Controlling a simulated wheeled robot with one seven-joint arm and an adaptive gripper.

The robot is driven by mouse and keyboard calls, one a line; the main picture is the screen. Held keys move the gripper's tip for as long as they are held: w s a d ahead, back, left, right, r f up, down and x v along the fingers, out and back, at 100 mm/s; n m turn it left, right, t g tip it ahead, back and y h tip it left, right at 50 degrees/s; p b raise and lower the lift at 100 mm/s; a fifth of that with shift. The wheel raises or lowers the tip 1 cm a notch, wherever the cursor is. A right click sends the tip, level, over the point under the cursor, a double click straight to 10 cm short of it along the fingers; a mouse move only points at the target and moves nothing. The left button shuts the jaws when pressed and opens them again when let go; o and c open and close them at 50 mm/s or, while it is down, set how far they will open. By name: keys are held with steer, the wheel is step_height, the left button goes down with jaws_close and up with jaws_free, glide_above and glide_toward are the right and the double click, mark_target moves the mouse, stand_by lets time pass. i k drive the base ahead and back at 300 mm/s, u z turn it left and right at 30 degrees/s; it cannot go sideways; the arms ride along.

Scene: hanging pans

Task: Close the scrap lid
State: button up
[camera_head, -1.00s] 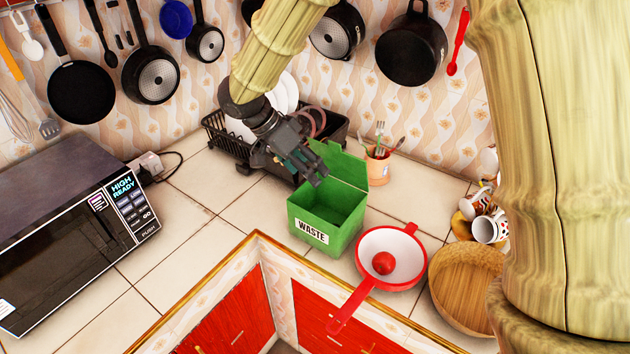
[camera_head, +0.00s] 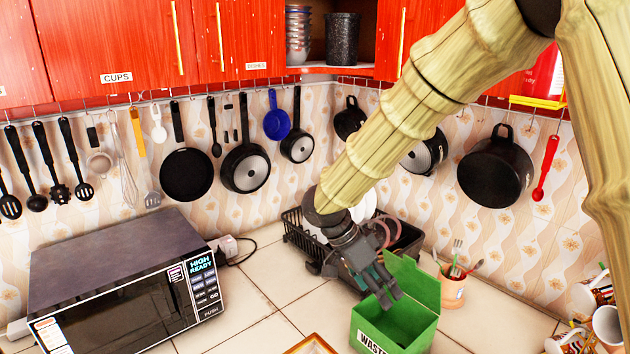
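The green waste bin (camera_head: 378,330) stands on the tiled counter at the lower right of centre, its "WASTE" label cut by the bottom edge of the picture. Its green lid (camera_head: 415,283) is up, standing at the back of the bin. My gripper (camera_head: 388,296) hangs over the bin's left rear part, in front of the raised lid's left side, pointing down. Its fingers look apart with nothing seen between them. I cannot tell whether it touches the lid.
A black dish rack (camera_head: 300,238) with plates stands behind my gripper. A utensil cup (camera_head: 453,290) is right of the lid. A microwave (camera_head: 125,285) is at left. Pans such as the black pot (camera_head: 495,172) hang on the wall.

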mark_target(420, 285)
steer(key=k, duration=0.85)
